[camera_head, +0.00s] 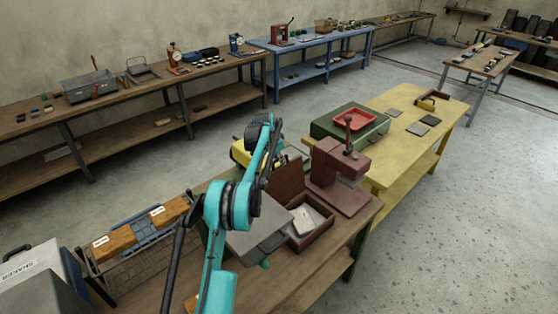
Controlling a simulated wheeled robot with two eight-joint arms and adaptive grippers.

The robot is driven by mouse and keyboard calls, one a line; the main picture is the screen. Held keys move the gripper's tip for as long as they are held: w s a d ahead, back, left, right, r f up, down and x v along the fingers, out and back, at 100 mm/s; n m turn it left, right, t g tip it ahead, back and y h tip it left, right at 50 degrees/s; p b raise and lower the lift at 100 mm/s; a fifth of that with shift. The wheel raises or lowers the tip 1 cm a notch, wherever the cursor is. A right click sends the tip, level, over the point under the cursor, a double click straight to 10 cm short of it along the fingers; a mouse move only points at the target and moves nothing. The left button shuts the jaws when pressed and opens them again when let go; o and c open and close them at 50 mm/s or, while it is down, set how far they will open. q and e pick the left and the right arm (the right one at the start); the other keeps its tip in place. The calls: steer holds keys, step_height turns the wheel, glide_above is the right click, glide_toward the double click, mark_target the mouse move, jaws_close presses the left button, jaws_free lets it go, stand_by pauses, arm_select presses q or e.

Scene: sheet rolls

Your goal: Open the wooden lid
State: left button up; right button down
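A dark wooden box (318,238) sits on the near brown workbench. Its inside is visible and holds a pale, flat item (304,219). A brown wooden lid panel (286,183) stands raised at the box's back-left side, so the box is open. My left arm is teal and black and rises from the bottom of the view. My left gripper (266,172) appears as dark parts just left of the lid. Its fingertips are hard to make out, and I cannot tell whether it touches the lid. My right gripper is not in view.
A dark red press (342,175) stands right behind the box. A grey flat-topped unit (250,236) is close on its left. A wire rack (140,240) with wooden blocks is farther left.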

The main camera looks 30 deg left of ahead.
arm_select(q)
steer(key=v, duration=1.1)
steer(key=shift+r, duration=0.4)
steer(key=shift+s, duration=0.1)
steer(key=s+d+r+n, duration=0.1)
steer(key=s+d+r, duration=0.3)
steer(key=s+d, duration=0.35)
steer(key=s+d+r+n, duration=0.1)
steer(key=s+d+r, duration=0.4)
steer(key=s+d, duration=0.25)
steer(key=s+d+f+n+t, duration=0.1)
steer(key=s+d+f, duration=0.1)
steer(key=s+d, duration=0.5)
steer(key=s+d+f+t, duration=0.1)
steer(key=s+d+f, duration=0.15)
steer(key=s, duration=0.85)
steer(key=s+d+f+n, duration=0.1)
steer(key=s+d+f, duration=0.1)
steer(key=s+f, duration=0.5)
step_height(320, 180, down, 15)
steer(key=b, duration=1.5)
steer(key=shift+s+d+r, duration=0.2)
steer(key=shift+s, duration=0.2)
